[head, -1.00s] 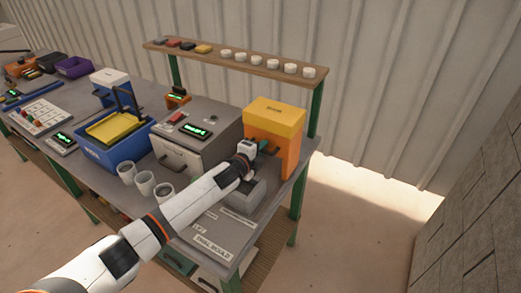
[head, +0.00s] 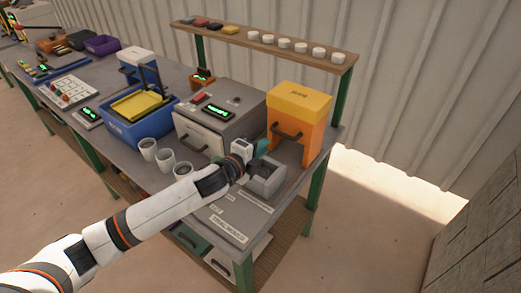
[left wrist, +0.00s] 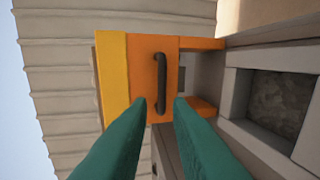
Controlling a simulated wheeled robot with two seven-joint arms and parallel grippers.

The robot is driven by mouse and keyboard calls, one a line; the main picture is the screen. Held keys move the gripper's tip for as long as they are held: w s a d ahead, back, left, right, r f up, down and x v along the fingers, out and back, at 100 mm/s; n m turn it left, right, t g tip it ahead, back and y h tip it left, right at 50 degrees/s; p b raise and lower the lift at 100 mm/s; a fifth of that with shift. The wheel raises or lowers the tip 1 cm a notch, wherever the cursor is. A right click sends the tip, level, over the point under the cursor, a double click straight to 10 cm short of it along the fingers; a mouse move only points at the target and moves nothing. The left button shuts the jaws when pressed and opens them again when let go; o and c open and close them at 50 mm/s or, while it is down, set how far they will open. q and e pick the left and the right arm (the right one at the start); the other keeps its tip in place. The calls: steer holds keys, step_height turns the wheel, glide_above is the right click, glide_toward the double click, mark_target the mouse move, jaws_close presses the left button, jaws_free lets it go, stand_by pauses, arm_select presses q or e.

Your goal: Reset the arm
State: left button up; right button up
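My left gripper (head: 262,146) is above the bench, in front of the orange box with a yellow top (head: 300,115). In the left wrist view its two green fingers (left wrist: 162,104) are apart with nothing between them. They point toward the dark handle (left wrist: 160,83) on the orange box (left wrist: 142,75). A visible gap separates the gripper from the box in the head view. A grey square mould (head: 265,181) with a hollow top sits on the bench just below the gripper; it also shows in the left wrist view (left wrist: 236,95). My right gripper is in neither view.
A grey machine with a green display (head: 215,120) stands left of the orange box. Several white cups (head: 166,160) stand before it. A blue bin with a yellow tray (head: 140,125) is further left. A wooden shelf (head: 270,43) runs behind.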

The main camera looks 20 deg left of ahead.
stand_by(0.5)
arm_select(q)
steer(key=s+f+n+g+y, duration=0.1)
steer(key=s+f+n, duration=0.2)
steer(key=s, duration=0.2)
steer(key=s+f+n+g+y, duration=0.1)
steer(key=s+f+n, duration=0.2)
steer(key=s+n, duration=0.1)
steer(key=s+d+f+n+g+y, duration=0.1)
steer(key=s+f+n+g, duration=0.1)
steer(key=s, duration=0.3)
steer(key=shift+s+f+n, duration=0.4)
steer(key=shift+n, duration=0.4)
steer(key=s+a+f+n+g+y, duration=0.1)
steer(key=s+a+n+g, duration=0.15)
steer(key=s, duration=0.45)
steer(key=s+a+f+n+g, duration=0.1)
steer(key=s+f+n+g, duration=0.1)
steer(key=s+n, duration=0.35)
steer(key=s+a+f+n+g+y, duration=0.1)
steer(key=s+a+n+g, duration=0.15)
steer(key=s, duration=0.65)
step_height(320, 180, down, 26)
steer(key=d+m+g, duration=0.1)
steer(key=s+a+f+g, duration=0.1)
steer(key=s+a+f, duration=0.2)
steer(key=s+f, duration=1.3)
steer(key=shift+s+f+g, duration=0.2)
steer(key=shift+s+g, duration=0.1)
steer(key=shift+s, duration=0.15)
